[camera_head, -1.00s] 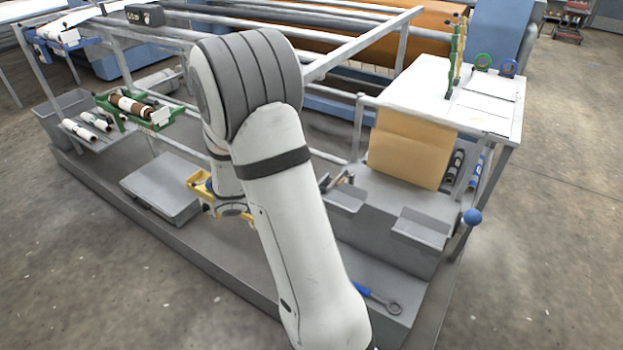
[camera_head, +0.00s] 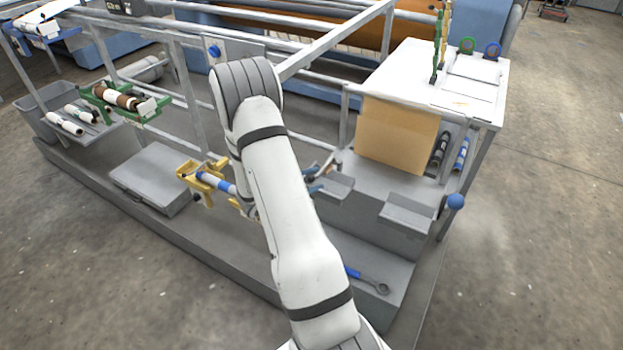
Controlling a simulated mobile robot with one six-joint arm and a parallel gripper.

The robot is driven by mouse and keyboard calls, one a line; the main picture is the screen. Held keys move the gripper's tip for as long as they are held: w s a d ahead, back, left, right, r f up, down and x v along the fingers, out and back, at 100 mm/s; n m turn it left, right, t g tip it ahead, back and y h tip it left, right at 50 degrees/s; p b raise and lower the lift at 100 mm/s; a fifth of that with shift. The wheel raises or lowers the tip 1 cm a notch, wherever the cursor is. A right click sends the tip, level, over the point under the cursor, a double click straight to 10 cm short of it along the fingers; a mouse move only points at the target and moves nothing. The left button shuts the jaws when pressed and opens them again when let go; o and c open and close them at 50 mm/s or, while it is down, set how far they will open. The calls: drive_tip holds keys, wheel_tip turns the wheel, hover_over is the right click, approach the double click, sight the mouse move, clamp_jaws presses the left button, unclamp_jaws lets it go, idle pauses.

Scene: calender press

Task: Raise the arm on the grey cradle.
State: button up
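My white arm reaches up through the middle of the picture and bends away at its dark ribbed elbow. My gripper is hidden behind the arm. I cannot pick out a grey cradle or its arm; my own arm covers part of the frame. A yellow cradle (camera_head: 187,170) holding a blue and white roll (camera_head: 217,184) shows just left of my arm, partly hidden by it. A green cradle (camera_head: 152,108) with a brown and white roll (camera_head: 118,98) stands further left. A blue cradle (camera_head: 40,37) with a white roll is at the far left back.
A grey lidded box (camera_head: 150,178) sits on the platform. Grey rails cross behind my arm. A white table (camera_head: 410,65), a tan sheet (camera_head: 397,135) and a blue ball knob (camera_head: 455,202) are at right. A blue-handled wrench (camera_head: 375,283) lies low. Floor is clear at right.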

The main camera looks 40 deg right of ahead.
drive_tip(key=shift+d+f, duration=0.1)
drive_tip(key=shift+d, duration=0.1)
drive_tip(key=shift+c, duration=0.3)
clamp_jaws()
drive_tip(key=shift+f, duration=0.1)
drive_tip(key=shift+a, duration=0.4)
drive_tip(key=shift+d+r, duration=0.2)
drive_tip(key=shift+r, duration=0.1)
